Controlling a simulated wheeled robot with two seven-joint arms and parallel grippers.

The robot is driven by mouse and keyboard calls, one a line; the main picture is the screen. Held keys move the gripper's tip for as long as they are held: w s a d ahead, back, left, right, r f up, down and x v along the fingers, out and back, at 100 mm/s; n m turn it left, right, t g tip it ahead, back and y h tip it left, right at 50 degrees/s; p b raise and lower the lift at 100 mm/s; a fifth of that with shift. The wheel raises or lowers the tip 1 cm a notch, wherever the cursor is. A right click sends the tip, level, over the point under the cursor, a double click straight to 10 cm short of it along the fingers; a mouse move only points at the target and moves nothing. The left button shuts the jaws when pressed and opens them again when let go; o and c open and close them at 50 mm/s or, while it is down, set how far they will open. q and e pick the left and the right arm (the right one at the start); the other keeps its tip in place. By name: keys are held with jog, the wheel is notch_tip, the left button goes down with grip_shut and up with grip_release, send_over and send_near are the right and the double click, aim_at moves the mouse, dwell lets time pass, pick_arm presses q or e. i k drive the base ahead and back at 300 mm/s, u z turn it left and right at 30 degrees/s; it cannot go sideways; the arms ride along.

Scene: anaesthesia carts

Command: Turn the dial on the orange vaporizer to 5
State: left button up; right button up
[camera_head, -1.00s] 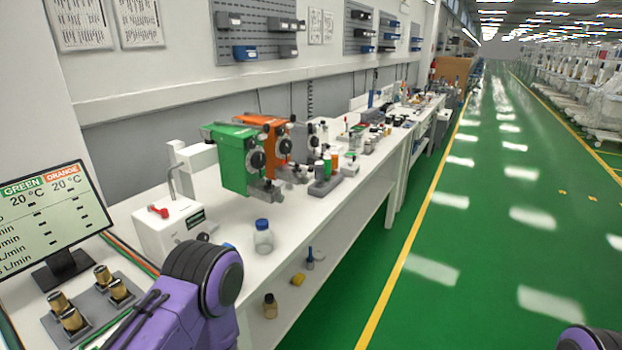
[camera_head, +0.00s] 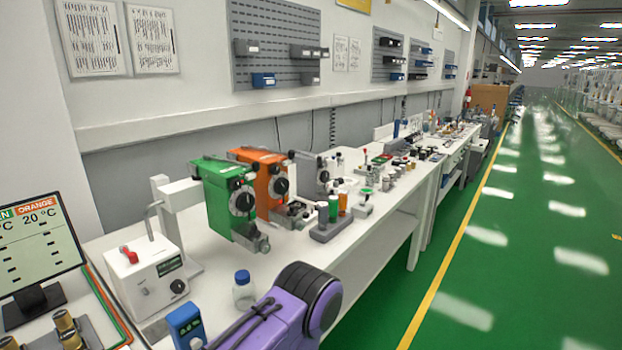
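The orange vaporizer (camera_head: 262,184) stands on the white bench, between the green vaporizer (camera_head: 226,200) and a grey one (camera_head: 313,172). Its black dial (camera_head: 281,186) with a pale marking faces right, toward the aisle. The number it is set to is too small to read. The green vaporizer partly covers the orange one's left side. A purple and black link of my arm shows at the bottom centre, in front of the bench. Neither gripper shows in the head view.
A bottle with a blue cap (camera_head: 243,290) and a white box with a red lever (camera_head: 142,273) stand near the vaporizers. A small blue device (camera_head: 186,326) sits at the front. A monitor (camera_head: 36,246) is at left. The green aisle floor at right is clear.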

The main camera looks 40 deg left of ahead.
aim_at(281, 185)
jog(key=i, duration=3.85)
jog(key=u, duration=4.2)
